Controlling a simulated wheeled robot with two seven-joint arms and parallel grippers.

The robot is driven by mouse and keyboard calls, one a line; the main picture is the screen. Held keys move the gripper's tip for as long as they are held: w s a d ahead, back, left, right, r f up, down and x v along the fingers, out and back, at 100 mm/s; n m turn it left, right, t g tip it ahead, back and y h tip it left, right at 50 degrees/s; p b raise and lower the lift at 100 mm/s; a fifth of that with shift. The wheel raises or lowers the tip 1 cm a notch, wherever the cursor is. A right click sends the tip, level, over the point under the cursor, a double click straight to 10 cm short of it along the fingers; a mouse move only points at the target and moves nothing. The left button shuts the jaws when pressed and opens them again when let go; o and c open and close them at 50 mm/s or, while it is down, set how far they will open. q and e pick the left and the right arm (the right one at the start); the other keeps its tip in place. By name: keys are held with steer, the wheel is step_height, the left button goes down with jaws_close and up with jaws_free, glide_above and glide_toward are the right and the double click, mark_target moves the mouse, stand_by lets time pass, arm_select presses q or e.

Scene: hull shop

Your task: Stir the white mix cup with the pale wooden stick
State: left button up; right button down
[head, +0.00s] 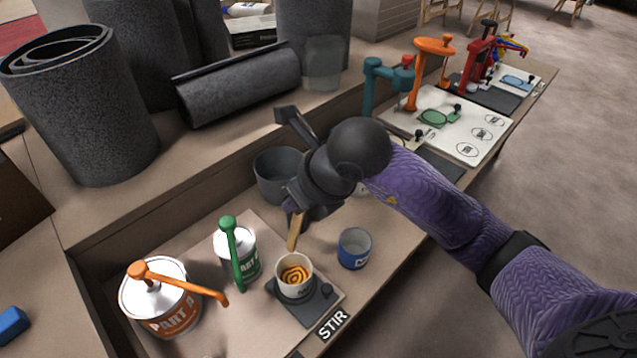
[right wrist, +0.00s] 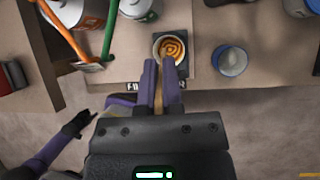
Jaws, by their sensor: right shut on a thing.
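The white mix cup (head: 293,289) stands upright on a dark pad by the STIR label, with an orange swirl inside. It also shows in the right wrist view (right wrist: 157,56). My right gripper (head: 297,208) is shut on the pale wooden stick (head: 294,233), which points down. The stick's lower end is just above the far side of the cup in the head view and appears outside the swirl. In the right wrist view the stick (right wrist: 158,97) shows between the fingers. My left gripper (right wrist: 78,123) is small and dark at the lower left there; its jaws are unclear.
A PART A can (head: 165,318) with an orange pump and a can with a green pump (head: 241,262) stand left of the cup. A blue cup (head: 354,248) stands to the right. A grey bucket (head: 270,178) is behind. Black rolls (head: 80,110) fill the raised shelf.

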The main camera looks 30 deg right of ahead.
steer(key=shift+s+a, duration=0.1)
steer(key=shift+s, duration=0.1)
steer(key=shift+f+b, duration=0.4)
steer(key=shift+f, duration=0.05)
steer(key=shift+d+f+b, duration=0.25)
steer(key=shift+f+b, duration=0.05)
steer(key=shift+f, duration=0.05)
arm_select(q)
steer(key=s+f+g+b, duration=0.1)
steer(key=s+f+b, duration=0.2)
steer(key=f+b, duration=0.5)
steer(key=shift+d+f, duration=0.2)
steer(key=shift+f, duration=0.05)
arm_select(e)
step_height(320, 180, down, 10)
steer(key=shift+a, duration=0.15)
arm_select(q)
steer(key=shift+s, duration=0.1)
arm_select(e)
steer(key=shift+w+f, duration=0.1)
